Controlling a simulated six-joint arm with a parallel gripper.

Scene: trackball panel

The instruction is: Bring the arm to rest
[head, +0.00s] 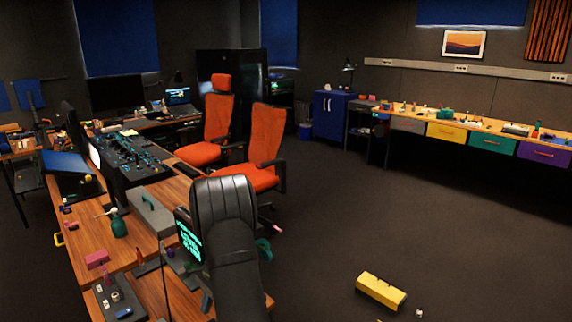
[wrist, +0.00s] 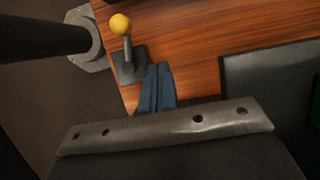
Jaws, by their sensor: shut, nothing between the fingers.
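In the wrist view my gripper (wrist: 158,68) shows as two blue-grey fingers with their tips together and nothing between them. It is over the corner of a wood-topped desk (wrist: 190,45). A lever with a yellow ball knob (wrist: 121,24) stands on a dark square base just left of and beyond the fingertips. The fingers overlap that base in the picture; I cannot tell whether they touch it. In the head view my black arm covers the desk's near right part, and my fingers cannot be made out clearly there.
A dark panel (wrist: 265,85) lies right of the fingers. In the head view the desk holds a control console (head: 150,155), a green spray bottle (head: 118,226) and a grey box (head: 150,213). Orange chairs (head: 265,140) stand behind my arm. A yellow case (head: 380,291) lies on open floor.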

